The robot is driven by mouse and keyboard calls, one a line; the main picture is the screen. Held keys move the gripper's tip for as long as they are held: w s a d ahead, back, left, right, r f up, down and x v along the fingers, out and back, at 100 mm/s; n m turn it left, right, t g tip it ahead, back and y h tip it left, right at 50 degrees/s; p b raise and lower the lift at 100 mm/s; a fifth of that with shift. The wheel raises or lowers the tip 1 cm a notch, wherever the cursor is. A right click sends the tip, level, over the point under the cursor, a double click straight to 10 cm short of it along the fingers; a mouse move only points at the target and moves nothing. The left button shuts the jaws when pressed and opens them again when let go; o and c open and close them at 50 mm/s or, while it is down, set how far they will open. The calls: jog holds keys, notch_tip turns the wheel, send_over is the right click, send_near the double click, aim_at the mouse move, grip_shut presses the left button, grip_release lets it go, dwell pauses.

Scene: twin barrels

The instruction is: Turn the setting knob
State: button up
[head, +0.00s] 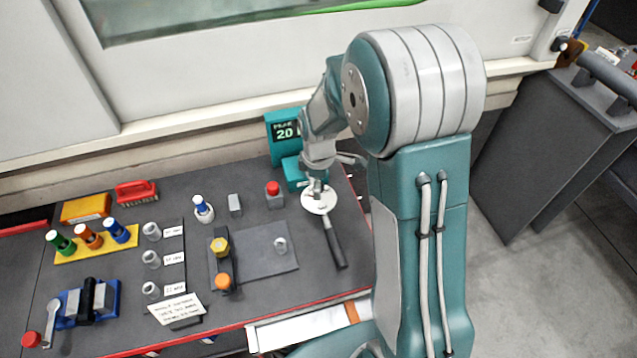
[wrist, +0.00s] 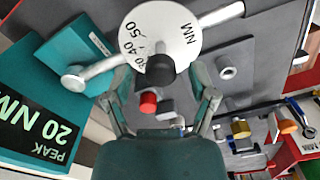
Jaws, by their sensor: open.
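A round white dial (wrist: 135,48) marked in NM sits on a silver bar in the wrist view. A black setting knob (wrist: 160,67) stands at the dial's lower edge. My gripper (wrist: 160,82) is open, with one finger on each side of the knob, and no contact is visible. In the head view, my gripper (head: 318,186) hangs over the white dial (head: 313,204), and the knob is hidden or too small to make out. A black handle (head: 334,246) runs from the dial toward the front. A teal display (head: 284,133) behind reads PEAK 20.
A grey mat (head: 262,262) holds a small ring. The red table edge (head: 240,322) runs along the front.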

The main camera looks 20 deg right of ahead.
grip_shut()
jog(key=shift+m, duration=0.4)
jog(key=m, duration=0.3)
jog(key=shift+m, duration=2)
jog(key=shift+s, duration=0.1)
grip_release()
